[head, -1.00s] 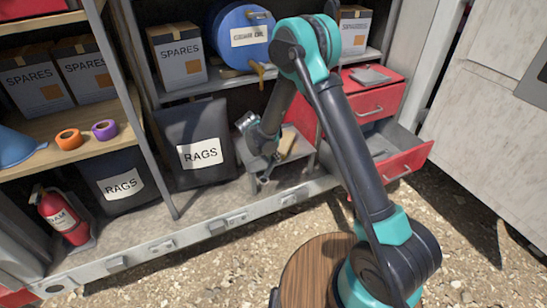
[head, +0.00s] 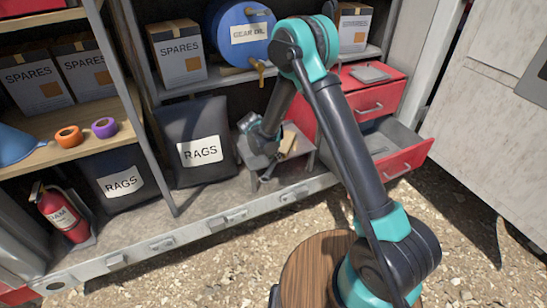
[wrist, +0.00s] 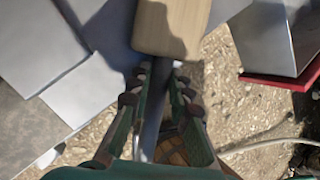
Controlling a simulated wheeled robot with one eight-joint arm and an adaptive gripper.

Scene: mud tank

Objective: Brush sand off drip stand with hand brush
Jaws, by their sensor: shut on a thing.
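The hand brush shows as a pale wooden piece (head: 288,143) in the head view, beside my wrist. In the wrist view its broad wooden part (wrist: 172,28) lies at the top, just beyond my fingers. My gripper (wrist: 158,72) is shut on the brush; its fingers run close together toward the wood. The drip stand (head: 304,159) is a small grey metal stand on the lower shelf, below the blue drum's tap. My wrist and the brush are over its left part and hide some of it. I cannot make out the bristles, their contact, or the sand clearly.
A black rags bag (head: 195,120) stands close left of the stand. The blue gear oil drum (head: 240,36) and its tap are above. A red cabinet with an open drawer (head: 405,160) is at the right. Gravel ground lies in front.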

